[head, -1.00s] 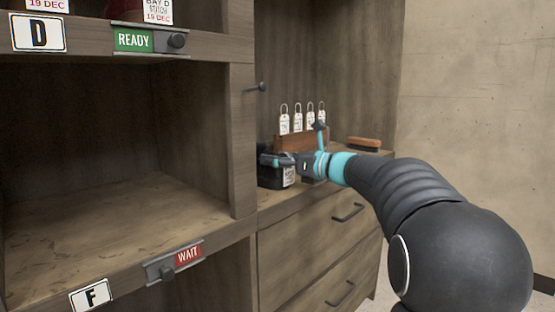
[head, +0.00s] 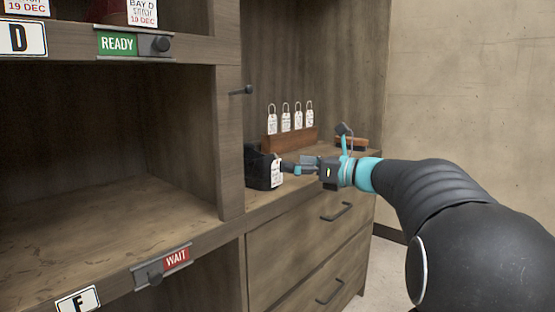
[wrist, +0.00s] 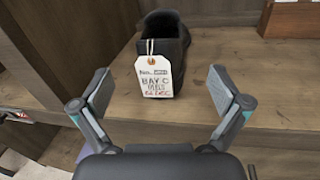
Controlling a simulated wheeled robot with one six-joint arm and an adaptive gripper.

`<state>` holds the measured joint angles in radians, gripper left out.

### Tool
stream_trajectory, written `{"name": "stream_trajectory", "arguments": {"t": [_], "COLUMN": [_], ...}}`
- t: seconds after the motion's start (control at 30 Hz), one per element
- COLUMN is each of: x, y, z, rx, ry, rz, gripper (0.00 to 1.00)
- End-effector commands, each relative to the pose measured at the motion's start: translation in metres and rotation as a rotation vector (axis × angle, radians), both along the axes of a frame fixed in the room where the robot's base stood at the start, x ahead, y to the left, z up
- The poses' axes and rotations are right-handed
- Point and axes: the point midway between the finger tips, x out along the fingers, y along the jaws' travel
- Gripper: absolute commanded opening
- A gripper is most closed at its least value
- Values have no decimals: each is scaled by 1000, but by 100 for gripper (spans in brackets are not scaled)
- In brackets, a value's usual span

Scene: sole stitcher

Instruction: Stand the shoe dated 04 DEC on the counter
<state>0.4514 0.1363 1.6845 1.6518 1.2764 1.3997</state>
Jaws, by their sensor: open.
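A black shoe (head: 257,170) stands on the wooden counter (head: 300,182), close to the upright panel at the counter's left. It also shows in the wrist view (wrist: 184,52), upright with its opening up and its heel toward me. A white tag (wrist: 155,78) hangs on its near end, reading "BAY C" and a red date that looks like 04 DEC. My gripper (wrist: 160,90) is open and empty, with its fingers apart on the near side of the shoe. In the head view my gripper (head: 292,168) is just right of the shoe.
A wooden block with several white tags (head: 290,139) stands behind on the counter, with a brush (head: 352,142) to its right. The shelf panel (head: 229,145) with a peg borders the counter at left. Bay F (head: 110,220) is empty.

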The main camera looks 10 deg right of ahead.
Motion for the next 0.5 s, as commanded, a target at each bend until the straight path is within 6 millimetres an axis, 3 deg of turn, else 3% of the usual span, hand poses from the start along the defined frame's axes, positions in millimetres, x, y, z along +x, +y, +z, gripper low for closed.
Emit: {"name": "stream_trajectory", "arguments": {"t": [0.2,0.5], "x": [-18,-23], "y": [-20,-24], "z": [0,-1], "rx": [0,0], "ry": [2,1], "rz": [-2,0], "gripper": [99,99]}}
